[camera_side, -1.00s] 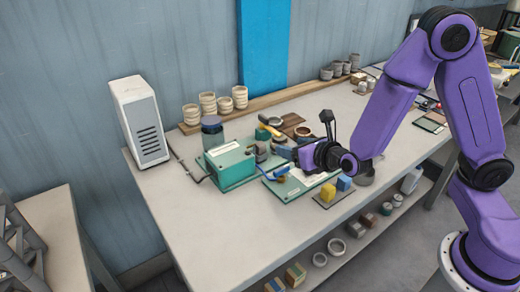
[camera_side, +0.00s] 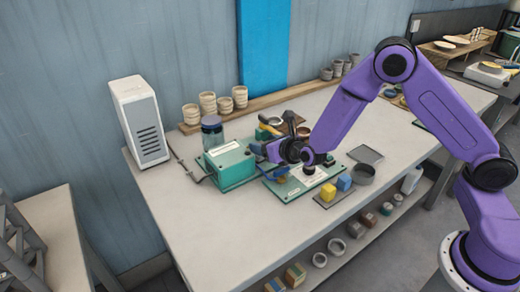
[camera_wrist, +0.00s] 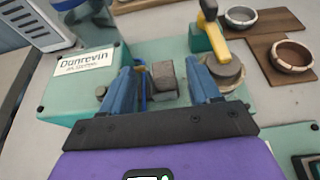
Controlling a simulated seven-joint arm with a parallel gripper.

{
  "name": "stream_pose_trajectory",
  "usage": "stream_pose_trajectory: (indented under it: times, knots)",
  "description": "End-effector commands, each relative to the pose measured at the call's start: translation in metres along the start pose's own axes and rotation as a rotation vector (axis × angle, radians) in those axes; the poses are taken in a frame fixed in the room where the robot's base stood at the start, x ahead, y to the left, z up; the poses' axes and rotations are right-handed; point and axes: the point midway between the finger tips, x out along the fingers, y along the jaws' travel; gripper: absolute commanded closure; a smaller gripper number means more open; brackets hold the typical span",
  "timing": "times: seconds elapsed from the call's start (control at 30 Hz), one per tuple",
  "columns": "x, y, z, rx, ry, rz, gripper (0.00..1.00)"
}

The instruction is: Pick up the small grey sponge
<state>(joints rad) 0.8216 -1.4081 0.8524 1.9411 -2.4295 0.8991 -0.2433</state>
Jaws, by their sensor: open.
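In the side view my gripper (camera_side: 266,151) is low over the green equipment, and the sponge cannot be clearly made out there.
The green box (camera_side: 230,165) stands close left of my gripper. A yellow-handled tool (camera_wrist: 213,30) and a round grey piece (camera_wrist: 224,70) are close on the right. A jar (camera_side: 212,132) stands behind the box.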

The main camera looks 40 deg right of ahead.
Motion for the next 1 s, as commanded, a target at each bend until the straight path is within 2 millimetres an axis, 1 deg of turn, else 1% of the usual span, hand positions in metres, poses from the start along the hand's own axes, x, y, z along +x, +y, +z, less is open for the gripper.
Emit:
stream_pose_trajectory:
  times: [0.17,0.4,0.53,0.7,0.9,0.97,1.0]
  knots:
    - [0.008,-0.001,-0.001,0.000,0.000,-0.001,0.38]
    - [0.036,-0.004,-0.007,0.000,0.000,-0.002,0.38]
    - [0.048,-0.003,-0.006,0.001,-0.001,-0.001,0.38]
    - [0.055,-0.002,-0.006,-0.001,0.000,0.001,0.38]
    - [0.055,-0.002,-0.006,-0.001,0.000,0.001,0.38]
    - [0.055,-0.002,-0.006,-0.001,0.000,0.001,0.58]
    - [0.054,-0.002,-0.006,-0.001,0.000,0.001,0.71]
